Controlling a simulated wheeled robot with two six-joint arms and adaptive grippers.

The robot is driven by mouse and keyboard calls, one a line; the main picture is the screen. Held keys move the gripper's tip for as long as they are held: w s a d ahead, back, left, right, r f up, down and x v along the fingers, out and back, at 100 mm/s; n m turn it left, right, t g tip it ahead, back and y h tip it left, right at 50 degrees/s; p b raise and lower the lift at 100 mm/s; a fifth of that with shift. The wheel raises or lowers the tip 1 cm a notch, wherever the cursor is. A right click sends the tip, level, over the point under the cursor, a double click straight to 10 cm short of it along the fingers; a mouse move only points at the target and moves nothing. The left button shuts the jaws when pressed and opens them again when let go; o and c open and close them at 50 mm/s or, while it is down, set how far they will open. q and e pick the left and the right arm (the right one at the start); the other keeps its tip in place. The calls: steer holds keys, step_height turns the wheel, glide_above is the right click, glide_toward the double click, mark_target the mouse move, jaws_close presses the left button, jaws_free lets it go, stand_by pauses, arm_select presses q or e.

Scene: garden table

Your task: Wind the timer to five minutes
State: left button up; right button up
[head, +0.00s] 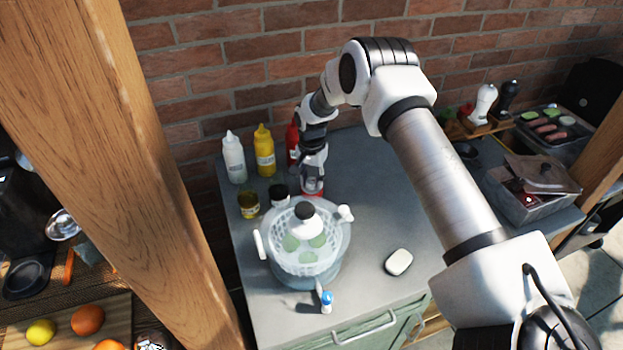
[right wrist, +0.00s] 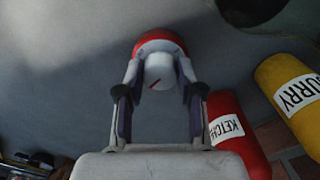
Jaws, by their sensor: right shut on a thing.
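The timer (right wrist: 158,41) has a red rim and a white knob with a red mark. In the right wrist view the knob (right wrist: 159,70) sits between the fingertips of my right gripper (right wrist: 160,78), which is shut on it. In the head view my right gripper (head: 313,172) reaches down over the timer (head: 313,194), and only a bit of its red body shows below the fingers. The timer stands on the grey counter near the wall. Any scale on the timer is not readable. My left gripper is not in view.
A red ketchup bottle (head: 292,142), a yellow curry bottle (head: 264,151) and a white bottle (head: 234,158) stand close to the left. Small jars (head: 248,205) and a salad spinner (head: 275,264) are in front. A white oval object (head: 398,262) lies right; the counter (head: 375,205) between is clear.

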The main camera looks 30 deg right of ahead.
mark_target(312, 180)
steer(key=o, duration=1.2)
steer(key=shift+s+f, duration=0.15)
steer(key=shift+f, duration=0.1)
steer(key=shift+c, duration=0.2)
steer(key=shift+w+d, duration=0.1)
steer(key=shift+w, duration=0.1)
step_height(312, 180, up, 12)
